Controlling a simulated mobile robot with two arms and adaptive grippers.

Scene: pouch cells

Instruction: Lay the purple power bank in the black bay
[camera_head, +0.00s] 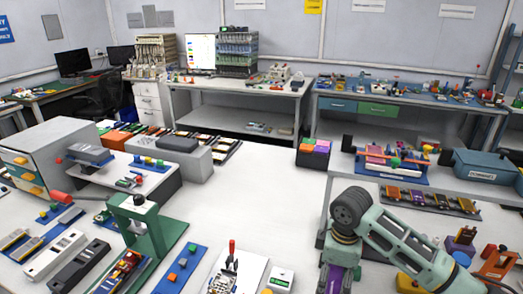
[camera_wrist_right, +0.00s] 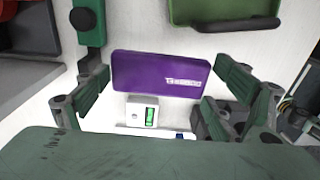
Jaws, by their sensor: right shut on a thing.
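The purple power bank (camera_wrist_right: 158,75) is a flat block with white lettering, in the right wrist view. My right gripper (camera_wrist_right: 160,82) is shut on it, with one green finger at each short end. In the head view a purple strip of the power bank (camera_head: 337,281) shows under my right wrist, at the bottom edge. A small box with orange, green and purple tops (camera_head: 313,152) stands on the far part of the white table. I cannot make out the black bay for certain in either view. My left gripper is not in view.
A white device with a green display (camera_head: 281,280) lies left of my right gripper; it also shows in the wrist view (camera_wrist_right: 144,112). A green stand (camera_head: 146,222) rises at the left. A green tray (camera_wrist_right: 222,10) is at the wrist view's top. The white table's middle (camera_head: 255,195) is clear.

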